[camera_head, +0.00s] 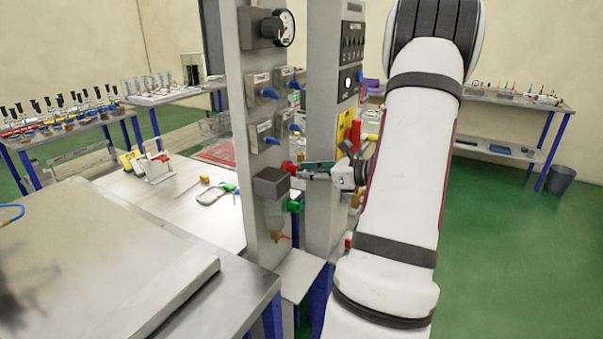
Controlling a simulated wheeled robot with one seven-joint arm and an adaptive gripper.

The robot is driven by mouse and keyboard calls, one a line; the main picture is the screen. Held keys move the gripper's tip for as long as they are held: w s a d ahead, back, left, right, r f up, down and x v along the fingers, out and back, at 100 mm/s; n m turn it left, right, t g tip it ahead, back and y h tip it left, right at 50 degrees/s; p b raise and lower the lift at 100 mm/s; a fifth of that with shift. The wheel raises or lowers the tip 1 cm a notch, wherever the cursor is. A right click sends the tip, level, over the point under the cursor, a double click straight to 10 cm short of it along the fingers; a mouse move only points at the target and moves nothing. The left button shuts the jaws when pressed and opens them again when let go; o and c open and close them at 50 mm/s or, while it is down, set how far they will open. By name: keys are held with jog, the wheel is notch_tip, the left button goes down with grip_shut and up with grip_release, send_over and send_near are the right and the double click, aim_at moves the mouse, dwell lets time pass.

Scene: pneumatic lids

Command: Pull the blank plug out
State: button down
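A small red plug-like piece (289,167) sticks out at the right of a dark block (270,183) on the grey upright panel; it may be the blank plug, but I cannot tell for sure. My gripper (304,171) points left at it, with its fingertips at or very near the red piece. The fingers are small and seen from the side, so whether they are open or closed on it, or touching it, is unclear. A green fitting (294,205) sits just below, beside a clear bowl (273,217) under the block.
A pressure gauge (284,28) and several blue-levered valves (269,93) are higher on the panel. A second grey post (322,120) stands close behind my gripper. A workbench (150,200) is at left. Green floor at right is open.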

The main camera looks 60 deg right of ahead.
jog(key=shift+s, duration=0.25)
jog(key=shift+s+d, duration=0.1)
jog(key=shift+s, duration=0.25)
jog(key=shift+s+p, duration=0.35)
jog(key=shift+p, duration=0.05)
jog(key=shift+s, duration=0.65)
jog(key=shift+s, duration=0.15)
jog(key=shift+r+p, duration=0.1)
jog(key=shift+p, duration=0.25)
jog(key=s+r+p, duration=0.5)
jog(key=r, duration=0.2)
jog(key=shift+d+r, duration=0.2)
jog(key=shift+d, duration=0.1)
dwell(0.3)
dwell(0.4)
